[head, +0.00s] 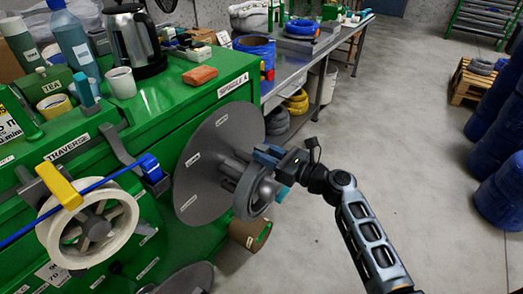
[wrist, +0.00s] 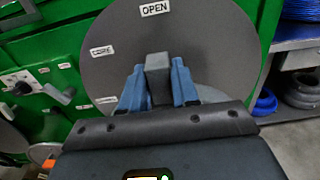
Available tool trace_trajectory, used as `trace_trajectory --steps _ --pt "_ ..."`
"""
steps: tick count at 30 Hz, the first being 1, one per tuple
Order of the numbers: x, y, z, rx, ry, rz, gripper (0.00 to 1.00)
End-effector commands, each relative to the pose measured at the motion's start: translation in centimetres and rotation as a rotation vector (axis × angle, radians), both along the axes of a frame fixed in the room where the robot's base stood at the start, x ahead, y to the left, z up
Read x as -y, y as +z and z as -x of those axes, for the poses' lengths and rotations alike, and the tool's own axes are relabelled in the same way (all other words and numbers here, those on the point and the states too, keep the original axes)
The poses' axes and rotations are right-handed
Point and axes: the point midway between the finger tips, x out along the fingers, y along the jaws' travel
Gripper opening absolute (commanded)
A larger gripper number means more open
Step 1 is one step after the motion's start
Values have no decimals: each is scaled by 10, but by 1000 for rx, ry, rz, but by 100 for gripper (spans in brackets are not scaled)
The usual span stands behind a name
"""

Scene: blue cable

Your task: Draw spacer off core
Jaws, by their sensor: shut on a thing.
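The spacer, a grey spoked ring (head: 243,203), stands upright in front of the large grey disc (head: 205,150) in the head view. The core (head: 232,166), a cluster of grey bars, sticks out from the disc towards the ring. I cannot tell whether its end is still inside the ring. My gripper (head: 268,156) is at the ring's upper edge, its blue fingers shut on it. In the wrist view, the fingers (wrist: 158,90) close on a grey block (wrist: 158,66), seemingly part of the spacer, with the disc behind.
The green machine (head: 218,108) carries a kettle (head: 133,40), cups and an orange block. A white spool (head: 95,232) with blue cable is at left. A grey bench (head: 300,60) stands behind. Blue drums (head: 500,165) are at right; the floor between is clear.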

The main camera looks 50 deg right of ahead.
Motion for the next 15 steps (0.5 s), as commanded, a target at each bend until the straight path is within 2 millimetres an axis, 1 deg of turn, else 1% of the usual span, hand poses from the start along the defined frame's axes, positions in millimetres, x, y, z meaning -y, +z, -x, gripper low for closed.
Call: trace_trajectory --steps 15 --pt "1 1 28 2 0 0 0"
